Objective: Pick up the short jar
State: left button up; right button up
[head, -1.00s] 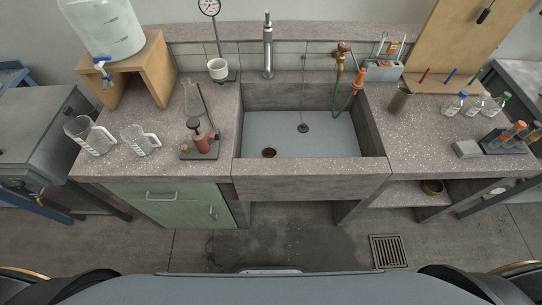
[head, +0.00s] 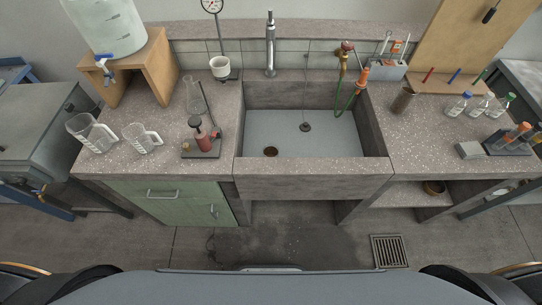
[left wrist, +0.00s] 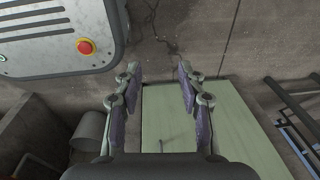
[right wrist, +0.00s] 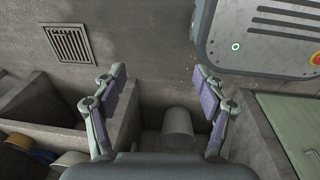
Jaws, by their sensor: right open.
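Two clear jugs with handles and white markings stand upright on the left part of the bench in the head view. The shorter one (head: 142,139), likely the short jar, is to the right of the taller jug (head: 91,134). Neither shows in the wrist views. My left gripper (left wrist: 160,82) is open and empty, with the green cabinet front and floor behind it. My right gripper (right wrist: 157,78) is open and empty, with the floor and under-bench space behind it. Neither gripper is in the head view.
A red burner-like device on a dark base (head: 203,145) and a glass flask (head: 194,96) stand right of the jugs. A wooden stand (head: 150,68) with a water tank (head: 105,29) is behind. The sink (head: 310,135) is in the middle. Several capped bottles (head: 480,105) stand at right.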

aim_at(270, 150)
jog(key=j+z, duration=0.15)
jog(key=j, duration=0.7)
jog(key=k+j+z, duration=0.1)
jog(key=j, duration=0.75)
